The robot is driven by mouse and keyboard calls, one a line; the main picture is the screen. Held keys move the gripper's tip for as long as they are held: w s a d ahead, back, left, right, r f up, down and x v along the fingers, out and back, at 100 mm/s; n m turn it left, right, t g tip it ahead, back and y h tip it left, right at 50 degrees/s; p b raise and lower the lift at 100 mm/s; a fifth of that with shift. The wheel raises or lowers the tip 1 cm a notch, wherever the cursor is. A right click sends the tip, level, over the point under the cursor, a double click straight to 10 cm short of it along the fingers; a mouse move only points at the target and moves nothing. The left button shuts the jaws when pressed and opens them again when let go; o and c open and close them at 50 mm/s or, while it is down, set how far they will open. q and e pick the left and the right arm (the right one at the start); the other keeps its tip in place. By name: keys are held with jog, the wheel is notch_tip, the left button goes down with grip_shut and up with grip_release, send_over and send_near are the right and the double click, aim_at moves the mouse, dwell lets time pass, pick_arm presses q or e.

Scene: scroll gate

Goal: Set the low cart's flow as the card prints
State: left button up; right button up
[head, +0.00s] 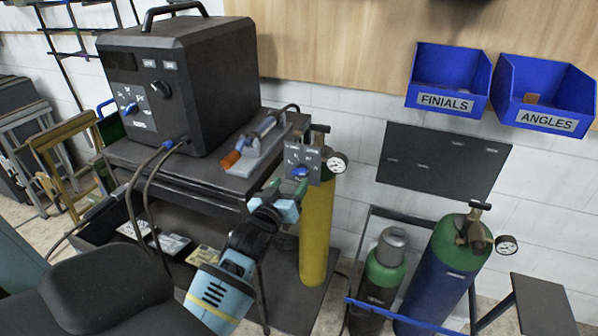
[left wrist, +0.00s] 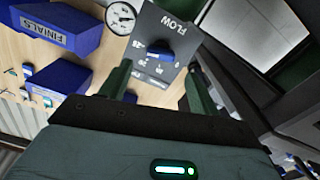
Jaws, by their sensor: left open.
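A grey flow plate (head: 311,160) with a blue knob (head: 300,172) sits at the top of a yellow cylinder (head: 316,235), beside a round gauge (head: 337,163). The left wrist view shows the plate's word FLOW and numbers around the knob (left wrist: 158,53), upside down and partly readable. My left gripper (head: 284,194) is open just below the knob in the head view; in the left wrist view its fingers (left wrist: 157,82) stand apart either side of the knob's line, holding nothing. Whether they touch the plate is unclear. I cannot make out a readable card. My right gripper is not in view.
A black welding machine (head: 180,85) stands on the cart (head: 135,155), its cables hanging down. A torch (head: 255,140) lies beside it. Papers (head: 170,243) lie on the lower shelf. Green-topped cylinders (head: 455,260) stand at right, below blue bins (head: 447,85) and a dark panel (head: 440,160).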

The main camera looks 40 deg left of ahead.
aim_at(298, 173)
pick_arm(q)
jog(key=shift+x, duration=3.5)
jog(key=c, duration=1)
